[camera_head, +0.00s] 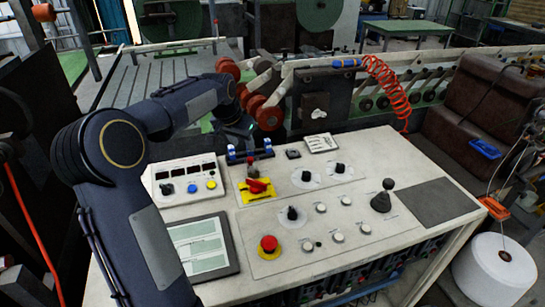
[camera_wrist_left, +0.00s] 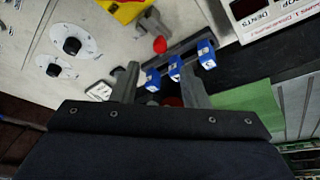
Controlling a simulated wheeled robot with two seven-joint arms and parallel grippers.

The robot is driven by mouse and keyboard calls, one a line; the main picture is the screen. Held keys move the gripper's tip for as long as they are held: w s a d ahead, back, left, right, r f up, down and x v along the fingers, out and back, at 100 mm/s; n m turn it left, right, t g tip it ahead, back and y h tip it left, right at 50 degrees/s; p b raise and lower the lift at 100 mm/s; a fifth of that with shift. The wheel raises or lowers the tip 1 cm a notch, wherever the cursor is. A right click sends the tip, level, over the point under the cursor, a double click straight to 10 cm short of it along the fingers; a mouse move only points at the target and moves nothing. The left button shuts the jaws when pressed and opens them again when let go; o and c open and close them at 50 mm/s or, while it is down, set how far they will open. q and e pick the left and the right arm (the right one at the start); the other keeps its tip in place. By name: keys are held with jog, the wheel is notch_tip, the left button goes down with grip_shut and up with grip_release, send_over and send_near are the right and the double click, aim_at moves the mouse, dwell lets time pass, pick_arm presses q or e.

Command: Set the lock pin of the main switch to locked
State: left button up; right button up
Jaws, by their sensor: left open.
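The main switch is a red rotary handle (camera_head: 257,186) on a yellow plate (camera_head: 247,196) at the back left of the console. A small upright pin with a red ball top (camera_head: 253,165) stands just behind the handle. In the wrist view the red ball (camera_wrist_left: 160,45) shows beyond my fingers, and the yellow plate (camera_wrist_left: 128,10) is at the top edge. I cannot tell the pin's setting. My left gripper (camera_wrist_left: 161,68) is open and empty, above the back of the console near a rail with blue blocks (camera_wrist_left: 176,69). My right gripper is not in view.
The white console (camera_head: 390,155) also bears black knobs (camera_head: 306,176), a red stop button (camera_head: 268,244), a black joystick (camera_head: 384,196), a display box (camera_head: 183,180) and a tablet (camera_head: 198,245). Red rollers (camera_head: 267,117) stand close behind.

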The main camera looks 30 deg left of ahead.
aim_at(250, 158)
pick_arm(q)
jog(key=p+x, duration=0.1)
jog(key=x, duration=0.7)
jog(key=shift+w+r, duration=0.1)
grip_shut()
